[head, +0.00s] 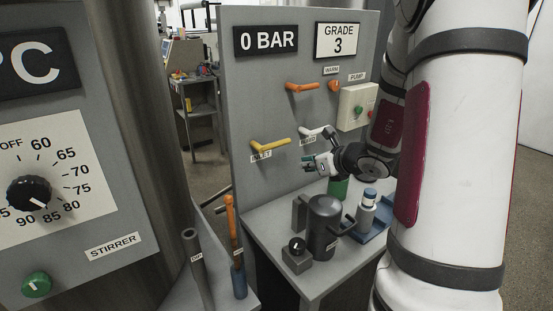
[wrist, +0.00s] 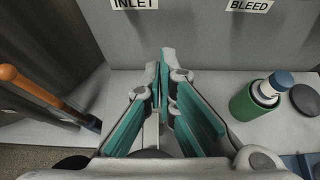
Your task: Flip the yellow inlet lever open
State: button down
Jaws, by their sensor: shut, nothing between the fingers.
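The yellow inlet lever (head: 272,144) sits on the grey upright panel, above its INLET label (head: 261,156). Its handle lies roughly sideways across the panel. My gripper (head: 309,163) is in front of the panel, to the right of and a little below the yellow lever, apart from it in the picture. In the wrist view the teal-padded fingers (wrist: 165,68) come together at the tips, shut with nothing between them.
A white bleed lever (head: 315,131) is just above my gripper, and an orange lever (head: 302,87) is higher. A pump box (head: 352,108) is at right.

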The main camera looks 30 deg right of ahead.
jog(key=shift+w, duration=0.1)
jog(key=x, duration=1)
jog(key=shift+w+r+p, duration=0.15)
jog(key=shift+r+p, duration=0.15)
jog(key=shift+r, duration=0.65)
jog(key=shift+w+r+p, duration=0.1)
jog(key=shift+r+p, duration=0.2)
jog(key=shift+r, duration=0.7)
